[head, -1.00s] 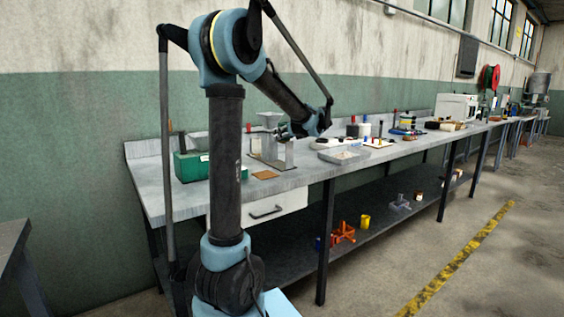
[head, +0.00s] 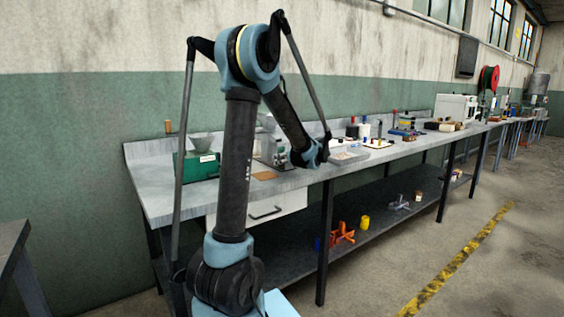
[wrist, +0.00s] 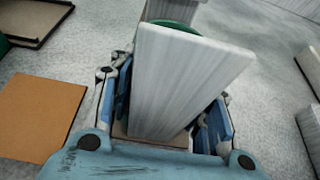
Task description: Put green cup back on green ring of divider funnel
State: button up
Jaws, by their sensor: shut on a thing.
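In the wrist view a pale grey upright plate (wrist: 185,85) stands between my gripper's two blue-padded fingers and hides much of what is beyond it. Dark green, which I take to be the green cup (wrist: 178,24), shows past the plate's top edge and in a sliver beside the left finger. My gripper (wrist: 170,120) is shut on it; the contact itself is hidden. In the head view my gripper (head: 281,158) is low at the bench, by the grey divider funnel (head: 267,145). The green ring cannot be told apart from the cup.
A green box (head: 197,167) with a grey funnel above it stands left on the bench. A brown square mat (wrist: 40,118) lies flat left of my gripper. A grey tray (head: 350,156) is to the right. Grey blocks (wrist: 310,125) edge the wrist view's right side.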

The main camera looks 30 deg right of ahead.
jog(key=o, duration=1.2)
jog(key=shift+c, duration=0.2)
jog(key=v, duration=1.2)
jog(key=shift+s, duration=0.1)
